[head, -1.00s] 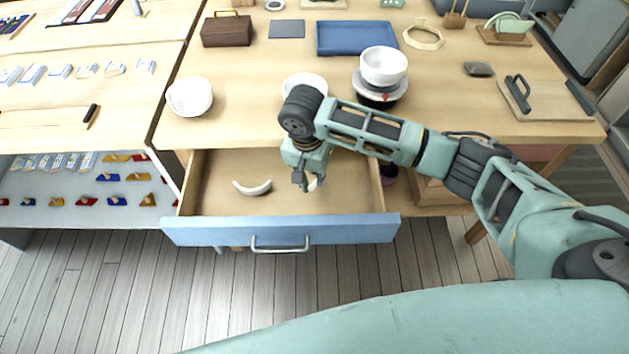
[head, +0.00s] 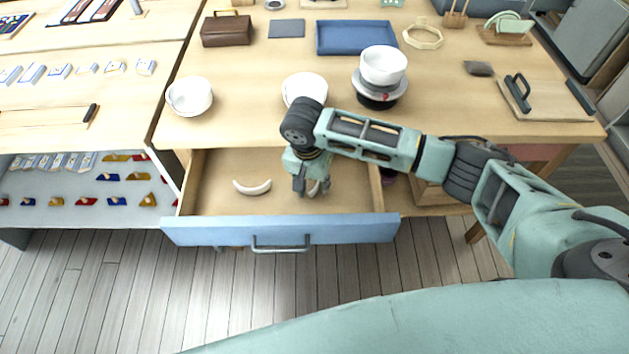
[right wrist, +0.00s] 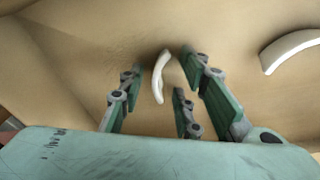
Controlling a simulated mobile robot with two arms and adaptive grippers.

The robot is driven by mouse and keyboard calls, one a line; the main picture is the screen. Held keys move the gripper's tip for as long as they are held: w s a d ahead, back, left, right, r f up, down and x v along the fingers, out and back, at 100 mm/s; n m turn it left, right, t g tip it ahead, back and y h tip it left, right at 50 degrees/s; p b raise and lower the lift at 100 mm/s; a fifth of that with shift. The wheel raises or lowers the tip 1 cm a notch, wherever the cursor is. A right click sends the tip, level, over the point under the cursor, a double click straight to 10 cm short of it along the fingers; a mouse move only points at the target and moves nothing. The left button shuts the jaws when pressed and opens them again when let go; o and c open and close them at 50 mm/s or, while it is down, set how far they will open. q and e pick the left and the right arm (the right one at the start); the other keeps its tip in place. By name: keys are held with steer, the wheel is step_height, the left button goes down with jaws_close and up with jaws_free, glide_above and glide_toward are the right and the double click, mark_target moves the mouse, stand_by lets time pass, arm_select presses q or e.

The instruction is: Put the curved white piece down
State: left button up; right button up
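One curved white piece (head: 313,188) lies on the floor of the open drawer (head: 225,168), below my right gripper (head: 312,189). In the right wrist view this piece (right wrist: 161,76) shows between the spread green fingers of the gripper (right wrist: 165,95), with gaps on both sides. The gripper is open. A second curved white piece (head: 252,187) lies in the drawer to the left; it also shows at the right of the wrist view (right wrist: 290,50). In the head view the fingers partly hide the first piece. My left gripper is out of view.
The drawer's blue front (head: 280,232) with its handle is pulled out. On the table above are a white bowl (head: 189,96), another bowl (head: 303,88), stacked bowls (head: 383,66) and a blue tray (head: 355,37). The drawer's left side has free room.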

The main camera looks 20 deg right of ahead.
step_height(320, 180, up, 12)
steer(key=a, duration=0.1)
steer(key=shift+s+a+p, duration=0.2)
steer(key=shift+s+p, duration=0.2)
steer(key=shift+r, duration=0.1)
stand_by(0.4)
